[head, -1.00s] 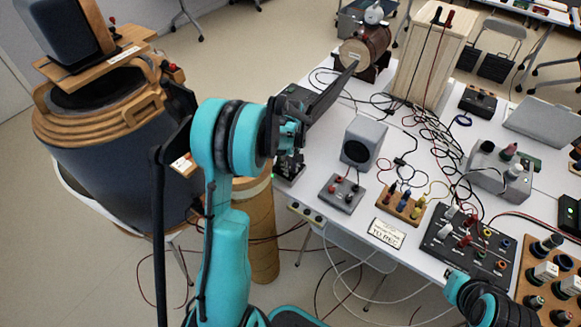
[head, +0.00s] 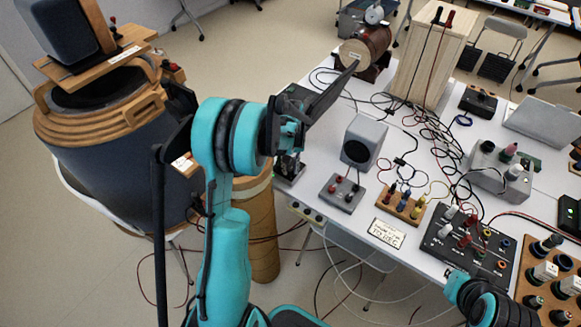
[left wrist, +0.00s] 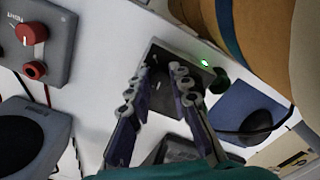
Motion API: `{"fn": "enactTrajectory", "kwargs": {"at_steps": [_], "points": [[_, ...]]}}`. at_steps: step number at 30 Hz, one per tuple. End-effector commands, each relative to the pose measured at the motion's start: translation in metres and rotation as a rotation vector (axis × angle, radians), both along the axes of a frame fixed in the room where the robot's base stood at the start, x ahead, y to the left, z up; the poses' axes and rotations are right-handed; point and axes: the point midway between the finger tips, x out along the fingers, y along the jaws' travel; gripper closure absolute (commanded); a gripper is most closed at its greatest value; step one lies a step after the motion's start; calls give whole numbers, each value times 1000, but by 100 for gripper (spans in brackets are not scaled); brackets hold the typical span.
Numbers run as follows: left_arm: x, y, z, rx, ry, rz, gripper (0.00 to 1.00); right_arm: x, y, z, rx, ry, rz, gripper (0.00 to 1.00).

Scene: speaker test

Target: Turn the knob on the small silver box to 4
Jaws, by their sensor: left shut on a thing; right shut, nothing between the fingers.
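The small silver box (head: 289,176) sits at the table's near left edge. In the left wrist view it is a grey box (left wrist: 158,98) with a lit green light (left wrist: 204,62) near one corner. My left gripper (head: 291,152) is directly above it, pointing down. In the left wrist view my left gripper (left wrist: 158,72) has its fingertips at the top of the box, shut on the knob. The fingers hide most of the knob, and I cannot read its setting or scale. My right gripper (head: 453,277) is at the lower right by the table's front edge, shut and empty.
A grey speaker (head: 363,143) and a grey box with red knobs (head: 341,194) stand right of the silver box. A large wooden-rimmed drum (head: 105,135) and a brown cylinder (head: 258,235) stand to the left. Cables (head: 425,125) tangle across the table.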

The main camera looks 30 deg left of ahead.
Motion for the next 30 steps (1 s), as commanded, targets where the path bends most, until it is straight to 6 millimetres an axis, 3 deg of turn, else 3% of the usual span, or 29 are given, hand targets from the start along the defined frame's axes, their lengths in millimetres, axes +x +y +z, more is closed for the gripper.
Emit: {"fn": "enactTrajectory", "kwargs": {"at_steps": [7, 8, 10, 22, 30], "points": [[0, 0, 0, 0, 0, 1, 100, 0, 0, 0, 0, 0, 0, 100], [0, 0, 0, 0, 0, 1, 78, 0, 0, 0, 0, 0, 0, 100], [0, 0, 0, 0, 0, 1, 59, 0, 0, 0, 0, 0, 0, 100], [0, 0, 7, 0, 0, 1, 59, 0, 0, 0, 0, 0, 0, 100], [0, 0, 58, 0, 0, 1, 59, 0, 0, 0, 0, 0, 0, 100]]}}
